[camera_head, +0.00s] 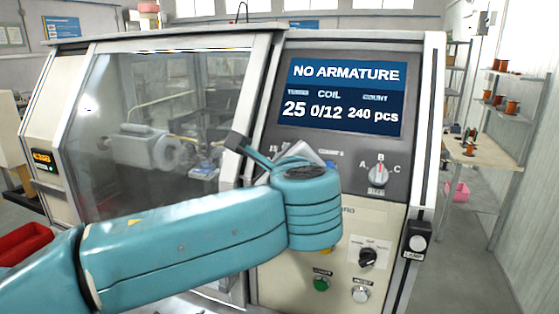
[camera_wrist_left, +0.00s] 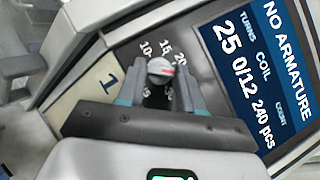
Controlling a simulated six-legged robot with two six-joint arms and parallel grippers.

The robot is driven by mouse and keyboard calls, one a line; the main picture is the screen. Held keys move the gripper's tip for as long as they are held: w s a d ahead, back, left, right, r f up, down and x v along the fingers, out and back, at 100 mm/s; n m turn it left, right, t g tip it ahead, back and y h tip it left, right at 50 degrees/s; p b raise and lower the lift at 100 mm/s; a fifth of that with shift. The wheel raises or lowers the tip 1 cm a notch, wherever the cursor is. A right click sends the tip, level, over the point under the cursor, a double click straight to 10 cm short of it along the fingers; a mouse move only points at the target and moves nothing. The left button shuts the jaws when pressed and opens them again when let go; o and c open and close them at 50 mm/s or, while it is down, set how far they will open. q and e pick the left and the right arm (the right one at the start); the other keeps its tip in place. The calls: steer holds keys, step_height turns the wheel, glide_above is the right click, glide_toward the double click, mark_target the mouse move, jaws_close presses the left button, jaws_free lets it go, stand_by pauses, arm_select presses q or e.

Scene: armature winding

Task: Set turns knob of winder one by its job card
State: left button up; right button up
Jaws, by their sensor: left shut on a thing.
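The winder's turns knob (camera_wrist_left: 160,68), a pale round cap with a red mark, shows in the left wrist view between my left gripper's (camera_wrist_left: 162,88) two fingers. The gripper is shut on it. Numbers 10, 15 and 20 are printed around it; further numbers are partly hidden by the fingers. The winder's screen (camera_head: 346,96) reads NO ARMATURE, turns 25, coil 0/12, count 240 pcs. In the head view my left arm hides the knob. I cannot make out a job card. My right gripper is not in view.
An A-B-C selector (camera_head: 378,173) with its pointer near B sits right of my wrist. Below are a black knob (camera_head: 367,257), a green button (camera_head: 321,284) and a white button (camera_head: 360,294). A glass guard (camera_head: 160,130) covers the winder's left. Shelves with spools stand at right.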

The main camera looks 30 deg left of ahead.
arm_select(q)
steer(key=shift+w+a+r+n+g+h+p, duration=0.2)
steer(key=shift+n+g+h+p, duration=0.75)
steer(key=shift+n, duration=1.6)
steer(key=shift+w+d+r+n+g+h+p, duration=0.15)
steer(key=shift+r+n+g+h+p, duration=0.2)
steer(key=shift+n+g+p, duration=1.65)
steer(key=shift+w+a+r+n+g+h+p, duration=0.15)
steer(key=shift+n+g+h+p, duration=0.5)
steer(key=shift+n, duration=2.4)
steer(key=shift+g+h, duration=0.25)
steer(key=shift+g, duration=0.15)
steer(key=o, duration=1)
steer(key=shift+o, duration=0.2)
steer(key=shift+r, duration=0.1)
